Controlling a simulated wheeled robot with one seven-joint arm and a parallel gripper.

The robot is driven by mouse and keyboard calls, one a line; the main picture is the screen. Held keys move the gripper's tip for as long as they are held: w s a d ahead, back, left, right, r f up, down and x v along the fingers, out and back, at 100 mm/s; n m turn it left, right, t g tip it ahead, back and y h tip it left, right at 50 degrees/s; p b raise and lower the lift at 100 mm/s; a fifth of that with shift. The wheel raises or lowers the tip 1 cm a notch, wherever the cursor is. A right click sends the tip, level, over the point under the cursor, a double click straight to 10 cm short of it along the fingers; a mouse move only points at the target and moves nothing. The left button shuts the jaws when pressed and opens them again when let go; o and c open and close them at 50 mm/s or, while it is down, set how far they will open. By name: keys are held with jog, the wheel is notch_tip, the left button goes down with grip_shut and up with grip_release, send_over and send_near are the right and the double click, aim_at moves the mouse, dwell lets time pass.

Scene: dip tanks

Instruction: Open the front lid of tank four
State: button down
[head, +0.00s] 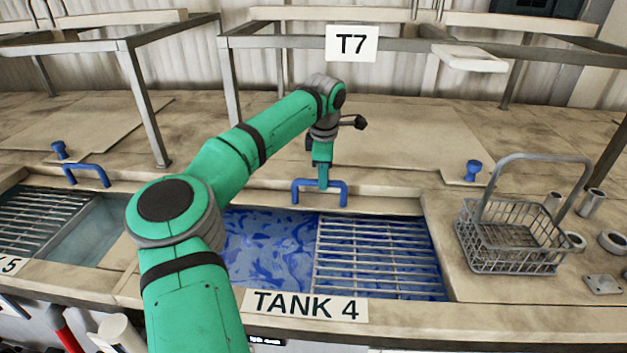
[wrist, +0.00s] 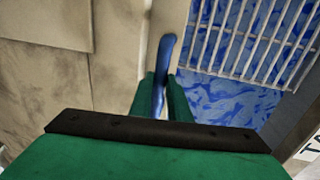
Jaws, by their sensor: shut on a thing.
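Tank four (head: 285,250) is in front of me, marked by a white "TANK 4" sign (head: 306,305) on its front edge. Blue liquid shows on its left side, and a metal grating (head: 375,258) covers its right side. A blue bar handle (head: 335,187) is at the tank's back edge. My gripper (head: 322,187) is shut on this handle from above. In the wrist view the blue handle (wrist: 164,62) runs between the two green fingers (wrist: 161,98). The part of the handle between the fingers is hidden in the head view.
A wire basket (head: 510,235) with a raised handle stands right of the tank, near small metal parts (head: 592,202). A "T7" sign (head: 352,44) hangs on a frame behind. Another tank (head: 95,235) with a blue handle (head: 87,174) lies left. Blue knobs (head: 473,170) stand on the deck.

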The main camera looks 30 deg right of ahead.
jog(key=shift+w+d+r, duration=0.1)
jog(key=shift+w+d, duration=0.3)
jog(key=shift+w, duration=0.15)
jog(key=c, duration=1.7)
grip_release()
jog(key=shift+o, duration=0.2)
notch_tip(320, 180, up, 10)
jog(key=s+a, duration=0.1)
jog(key=shift+s+r, duration=0.25)
jog(key=shift+s, duration=0.15)
jog(key=shift+s+a, duration=0.1)
jog(key=shift+a, duration=0.05)
